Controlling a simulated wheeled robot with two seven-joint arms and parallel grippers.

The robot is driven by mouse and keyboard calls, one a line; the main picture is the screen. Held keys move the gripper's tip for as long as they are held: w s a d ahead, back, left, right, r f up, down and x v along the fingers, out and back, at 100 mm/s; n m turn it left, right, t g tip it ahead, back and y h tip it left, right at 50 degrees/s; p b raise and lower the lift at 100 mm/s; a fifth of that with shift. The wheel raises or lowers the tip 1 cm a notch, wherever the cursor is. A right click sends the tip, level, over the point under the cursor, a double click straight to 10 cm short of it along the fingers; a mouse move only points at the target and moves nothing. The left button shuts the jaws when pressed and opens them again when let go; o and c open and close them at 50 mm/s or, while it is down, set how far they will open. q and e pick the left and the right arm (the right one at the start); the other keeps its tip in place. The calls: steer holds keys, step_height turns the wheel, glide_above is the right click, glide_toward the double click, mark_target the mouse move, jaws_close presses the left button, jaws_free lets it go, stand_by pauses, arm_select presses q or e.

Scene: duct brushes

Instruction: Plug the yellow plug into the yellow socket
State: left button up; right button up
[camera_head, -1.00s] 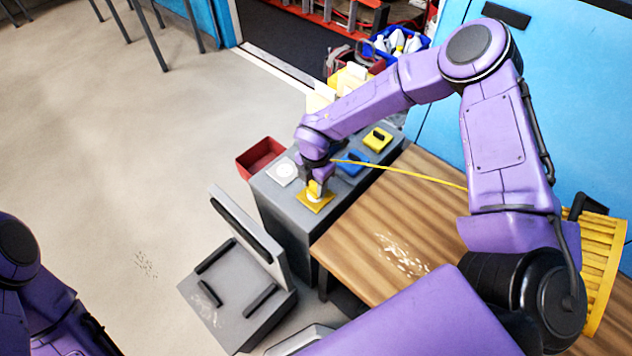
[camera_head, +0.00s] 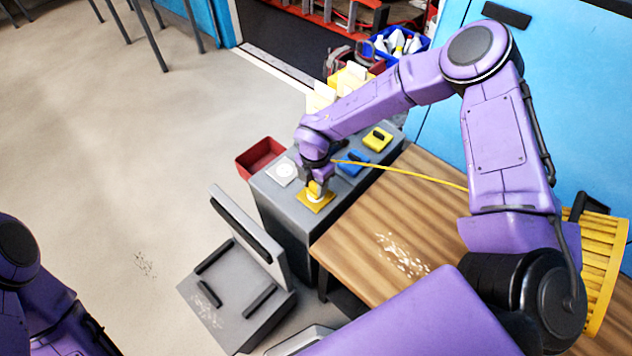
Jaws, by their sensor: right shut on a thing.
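The yellow plug (camera_head: 316,189) is in my right gripper (camera_head: 318,181), which is shut on it and points down. The plug is over a yellow square plate with a pale round centre, the yellow socket (camera_head: 325,203), on the front of the grey box top. The plug appears to touch the socket, but I cannot tell how deep it sits. A yellow cable (camera_head: 410,173) runs from near the gripper to the right. My left arm shows at the lower left, and its gripper is out of view.
The grey box (camera_head: 290,222) also bears a white round socket (camera_head: 282,172), a blue one (camera_head: 353,163) and another yellow piece (camera_head: 378,139). A wooden table (camera_head: 395,220) adjoins it. A red bin (camera_head: 261,156) stands behind left.

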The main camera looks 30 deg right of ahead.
steer(key=shift+f+b, duration=0.4)
steer(key=shift+f, duration=0.1)
steer(key=o, duration=1.1)
step_height(320, 180, up, 11)
steer(key=shift+f+b, duration=0.2)
steer(key=shift+b, duration=0.15)
steer(key=shift+d, duration=0.1)
